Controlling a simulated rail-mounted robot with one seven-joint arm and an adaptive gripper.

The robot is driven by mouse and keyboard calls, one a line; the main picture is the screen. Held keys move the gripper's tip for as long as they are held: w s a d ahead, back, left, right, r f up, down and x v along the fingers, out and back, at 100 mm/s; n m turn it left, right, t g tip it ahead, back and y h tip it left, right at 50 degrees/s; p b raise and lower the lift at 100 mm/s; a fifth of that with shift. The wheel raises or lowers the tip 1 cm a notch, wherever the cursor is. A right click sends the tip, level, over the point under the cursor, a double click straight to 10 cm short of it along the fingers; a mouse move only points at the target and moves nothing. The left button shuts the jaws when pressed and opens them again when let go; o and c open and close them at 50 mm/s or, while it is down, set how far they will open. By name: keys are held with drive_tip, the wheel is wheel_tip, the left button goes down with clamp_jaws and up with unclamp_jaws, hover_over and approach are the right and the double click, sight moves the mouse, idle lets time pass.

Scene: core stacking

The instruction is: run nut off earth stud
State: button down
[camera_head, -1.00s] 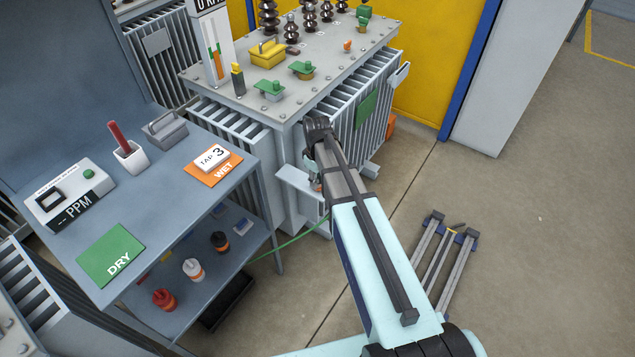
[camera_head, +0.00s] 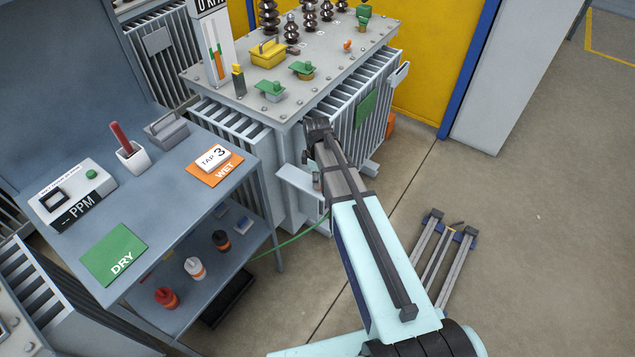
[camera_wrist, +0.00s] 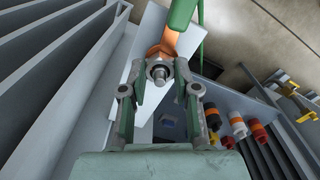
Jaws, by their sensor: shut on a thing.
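The earth stud (camera_wrist: 159,74) shows end-on in the wrist view, its round tip inside a grey nut (camera_wrist: 158,66). My gripper (camera_wrist: 159,82) has one finger on each side of the nut and is shut on it. Behind the nut is a copper-coloured lug (camera_wrist: 168,45), joined to a green cable (camera_wrist: 184,14) at the top. The stud's base and most of its thread are hidden. In the head view my arm reaches to the front corner of the transformer tank (camera_head: 285,150), and the nut and stud are hidden there.
Radiator fins (camera_wrist: 50,75) lie close at left in the wrist view. Floor at right is mostly open.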

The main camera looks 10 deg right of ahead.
drive_tip(key=n+p, duration=0.1)
drive_tip(key=n, duration=0.3)
drive_tip(key=shift+n, duration=0.3)
drive_tip(key=shift+s, duration=0.1)
drive_tip(key=n, duration=0.4)
drive_tip(key=shift+n+p, duration=0.3)
drive_tip(key=shift+p, duration=0.1)
idle(0.3)
drive_tip(key=n, duration=0.4)
drive_tip(key=shift+f+n+p, duration=0.1)
drive_tip(key=shift+n+p, duration=0.2)
drive_tip(key=shift+p, duration=0.05)
